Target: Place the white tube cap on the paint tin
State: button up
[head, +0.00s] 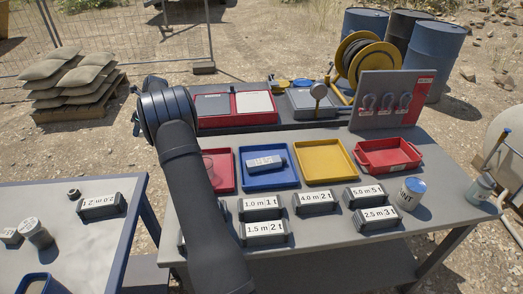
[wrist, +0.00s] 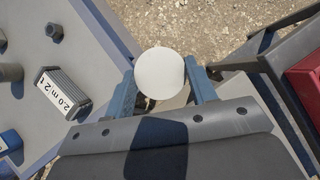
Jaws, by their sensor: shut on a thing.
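The white tube cap (wrist: 159,73) is a pale round disc in the wrist view. My gripper (wrist: 163,84) is shut on it, with one blue finger on each side. In the head view my own arm hides the gripper and the cap. The paint tin (head: 410,194) appears to be the small white tin with a blue top and partly readable lettering. It stands upright at the right front of the grey table, well right of my arm. The tin does not show in the wrist view.
The grey table (head: 345,244) holds several labelled blocks left of the tin, a blue tray (head: 284,181), a yellow tray (head: 346,174) and a red tray (head: 397,170). A container with a brush (head: 481,187) stands at the right edge. Another table (head: 96,248) is at left.

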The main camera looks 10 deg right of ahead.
jog(key=d+r+m+t+h, duration=0.2)
jog(key=d+m, duration=0.2)
jog(key=d, duration=1.9)
jog(key=d+r+m+t+h, duration=0.1)
jog(key=d+r+m, duration=0.15)
jog(key=d, duration=2.05)
jog(key=s+d+m+h, duration=0.1)
jog(key=s+d+m, duration=0.35)
jog(key=d, duration=0.75)
jog(key=s+d+m+h, duration=0.1)
jog(key=s+d, duration=0.6)
jog(key=d, duration=0.5)
jog(key=s+d+r+m+h, duration=0.1)
jog(key=s+d+m+h, duration=0.15)
jog(key=s+d, duration=0.75)
jog(key=s+d+r+m+h, duration=0.1)
jog(key=s+d+m, duration=0.3)
jog(key=s, duration=1)
jog(key=s+d+r+m+h, duration=0.1)
jog(key=s+d, duration=0.8)
jog(key=s, duration=0.3)
send_over(416, 181)
jog(key=s+a, duration=0.1)
jog(key=s, duration=0.1)
jog(key=shift+m, duration=0.25)
jog(key=f, duration=0.7)
jog(key=shift+s+a, duration=0.1)
jog(key=shift+a, duration=0.1)
jog(key=shift+f, duration=2.05)
